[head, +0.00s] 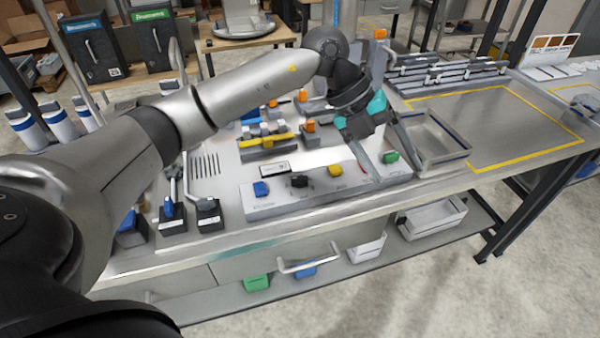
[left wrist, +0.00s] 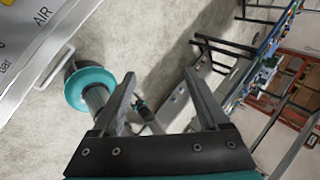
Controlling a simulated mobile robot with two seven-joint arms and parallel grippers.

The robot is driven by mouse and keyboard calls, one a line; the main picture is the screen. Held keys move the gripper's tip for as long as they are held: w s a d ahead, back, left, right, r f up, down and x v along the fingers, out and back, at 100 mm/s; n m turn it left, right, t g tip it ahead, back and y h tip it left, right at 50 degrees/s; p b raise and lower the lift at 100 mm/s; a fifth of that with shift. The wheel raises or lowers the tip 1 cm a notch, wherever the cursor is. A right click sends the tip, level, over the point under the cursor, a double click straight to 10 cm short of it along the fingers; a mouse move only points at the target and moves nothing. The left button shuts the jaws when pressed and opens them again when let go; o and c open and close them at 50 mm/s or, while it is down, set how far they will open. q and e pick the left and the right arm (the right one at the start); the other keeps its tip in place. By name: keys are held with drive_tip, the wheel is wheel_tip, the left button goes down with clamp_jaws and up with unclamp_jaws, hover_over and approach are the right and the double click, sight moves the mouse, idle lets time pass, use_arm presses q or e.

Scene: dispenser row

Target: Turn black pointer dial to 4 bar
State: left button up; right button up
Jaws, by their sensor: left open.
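The black pointer dial (head: 299,180) sits on the sloped grey panel (head: 330,189), between a blue knob (head: 261,188) and a yellow knob (head: 335,170). Its pointer direction and scale are too small to read. My left gripper (head: 396,172) is open and empty over the right end of the panel, near the green knob (head: 390,157), well to the right of the dial. A panel corner (left wrist: 28,48) there bears the words AIR and bar; the dial does not show. My right gripper is not seen.
A grey open tray (head: 432,160) stands right of the panel, close to my left gripper. Blue-topped black blocks (head: 172,215) stand left of the panel. Behind it are orange and yellow fittings (head: 266,141). The yellow-outlined worktop (head: 510,125) at right is largely clear.

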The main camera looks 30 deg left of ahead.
use_arm(q)
drive_tip(key=a+n+y, duration=0.2)
drive_tip(key=a+y, duration=0.2)
drive_tip(key=a, duration=0.6)
drive_tip(key=n+g+y, duration=0.1)
drive_tip(key=n+y, duration=0.1)
drive_tip(key=y, duration=0.2)
approach(300, 178)
drive_tip(key=shift+m, duration=0.3)
drive_tip(key=f, duration=0.9)
drive_tip(key=shift+a+b, duration=0.2)
drive_tip(key=shift+b, duration=0.15)
drive_tip(key=shift+c, duration=0.2)
drive_tip(key=shift+r, duration=0.1)
clamp_jaws()
